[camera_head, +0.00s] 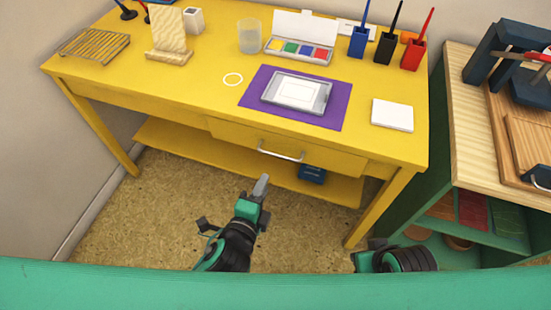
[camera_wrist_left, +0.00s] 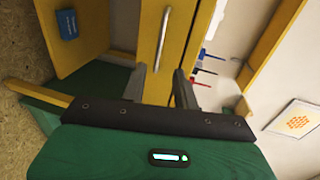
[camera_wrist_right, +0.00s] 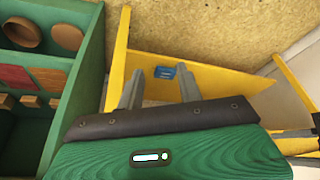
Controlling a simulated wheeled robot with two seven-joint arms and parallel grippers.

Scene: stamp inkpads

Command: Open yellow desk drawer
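The yellow desk (camera_head: 190,90) stands ahead in the head view. Its drawer (camera_head: 235,132) is closed, flush in the front, with a silver bar handle (camera_head: 281,155). In the left wrist view the handle (camera_wrist_left: 163,36) runs upright just beyond the fingertips. My left gripper (camera_head: 262,186) is below and in front of the handle, apart from it; its fingers (camera_wrist_left: 163,85) are spread with nothing between them. My right gripper shows only in part in the head view, low at the right. In the right wrist view its fingers (camera_wrist_right: 160,85) are apart and empty, facing the desk's lower part.
A purple mat (camera_head: 250,99) with an inkpad tray (camera_head: 318,106) lies on the desktop. A blue box (camera_head: 312,174) sits on the lower shelf (camera_head: 220,155). A green cabinet (camera_head: 412,200) with a wooden top stands close at the right. The floor before the desk is clear.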

